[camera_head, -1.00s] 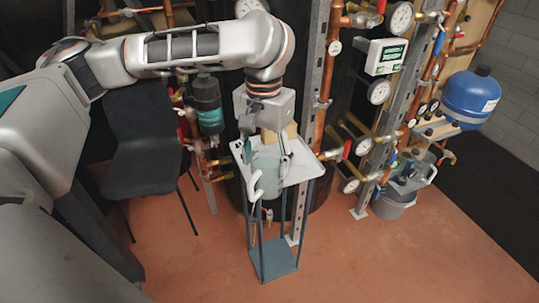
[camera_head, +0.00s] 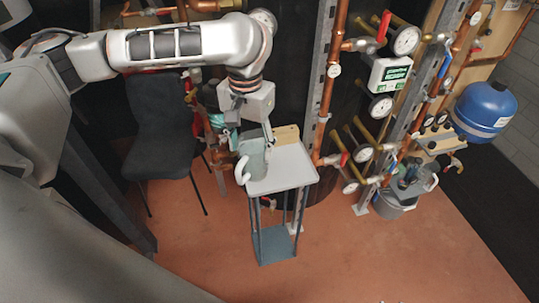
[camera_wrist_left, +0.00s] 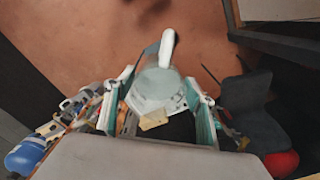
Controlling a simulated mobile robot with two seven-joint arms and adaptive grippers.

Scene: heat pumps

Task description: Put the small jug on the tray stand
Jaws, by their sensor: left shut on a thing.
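The small jug (camera_head: 252,163) is grey-green with a white handle and looks upright. My left gripper (camera_head: 254,143) is shut on it from above. In the left wrist view the jug (camera_wrist_left: 158,84) sits between the two fingers (camera_wrist_left: 160,103), its white handle pointing away. The tray stand (camera_head: 292,168) has a pale top, thin dark legs and a lower shelf. The jug is at the left side of the tray top and covers part of it. I cannot tell whether its base touches the tray. My right gripper is not in view.
A wooden block (camera_head: 287,134) is at the tray's back edge. A black chair (camera_head: 165,135) stands to the left. Copper pipes (camera_head: 334,75) and gauges rise behind and right. A grey container (camera_head: 408,188) stands at the right. The floor in front is clear.

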